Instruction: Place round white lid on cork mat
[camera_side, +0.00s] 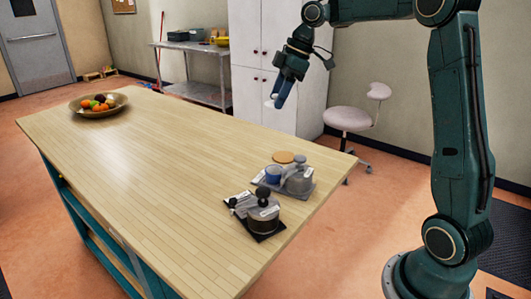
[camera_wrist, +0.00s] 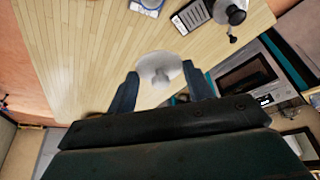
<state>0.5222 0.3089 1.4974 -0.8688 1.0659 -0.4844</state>
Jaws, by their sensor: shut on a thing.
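The round white lid (camera_wrist: 160,68) is between the two fingers of my gripper (camera_wrist: 160,88) in the wrist view, its knob toward the camera. In the side view my gripper (camera_side: 280,95) is high above the table's far right edge, and only a small white part of the lid (camera_side: 269,103) shows. My gripper is shut on the lid. A round tan disc that looks like the cork mat (camera_side: 283,157) lies flat at the back of a small group on the table, with nothing on it. I cannot make out the cork mat in the wrist view.
A dark tray (camera_side: 267,236) with another pot is nearer. A fruit bowl (camera_side: 78,109) stands far left. The middle of the wooden table (camera_side: 170,165) is clear.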

